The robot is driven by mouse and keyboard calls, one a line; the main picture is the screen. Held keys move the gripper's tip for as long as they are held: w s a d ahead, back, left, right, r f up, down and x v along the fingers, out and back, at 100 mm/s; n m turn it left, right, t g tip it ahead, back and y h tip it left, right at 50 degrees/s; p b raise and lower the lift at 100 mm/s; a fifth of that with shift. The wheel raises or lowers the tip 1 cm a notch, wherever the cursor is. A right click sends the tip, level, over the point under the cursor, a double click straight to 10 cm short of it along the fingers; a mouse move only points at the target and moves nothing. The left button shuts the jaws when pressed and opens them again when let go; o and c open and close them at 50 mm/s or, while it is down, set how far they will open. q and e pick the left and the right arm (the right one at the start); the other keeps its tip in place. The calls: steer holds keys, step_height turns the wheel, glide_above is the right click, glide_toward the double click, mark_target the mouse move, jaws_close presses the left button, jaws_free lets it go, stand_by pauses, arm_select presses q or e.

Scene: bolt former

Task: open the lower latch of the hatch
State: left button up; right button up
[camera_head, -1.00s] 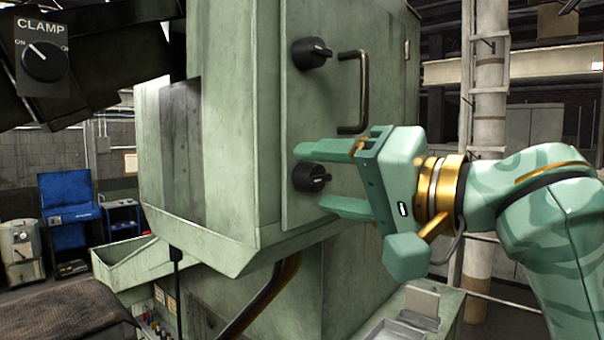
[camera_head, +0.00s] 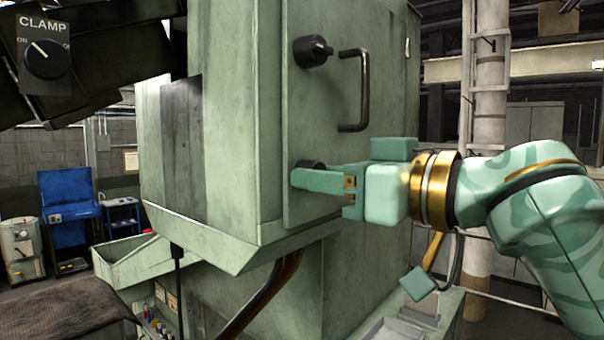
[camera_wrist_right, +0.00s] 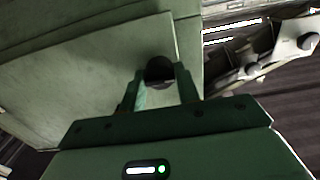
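The hatch (camera_head: 328,120) is a pale green panel on the machine's front and looks closed. Its lower latch (camera_head: 308,164) is a round black knob, mostly hidden behind my right gripper's finger in the head view. My right gripper (camera_head: 300,178) is at this knob, turned so that one finger covers the other. In the right wrist view the knob (camera_wrist_right: 159,70) sits between the two fingertips, which lie close against its sides. The pointer of the lower latch is hidden. My left gripper is not in view.
The upper latch (camera_head: 312,51), a similar black knob, sits above. A dark bar handle (camera_head: 364,90) stands out from the hatch just above my right gripper. A green chute (camera_head: 130,262) is at lower left. A pale post (camera_head: 488,120) stands behind my right arm.

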jaws_close()
steer(key=m, duration=1.1)
steer(key=o, duration=0.8)
jaws_free()
steer(key=v, duration=0.8)
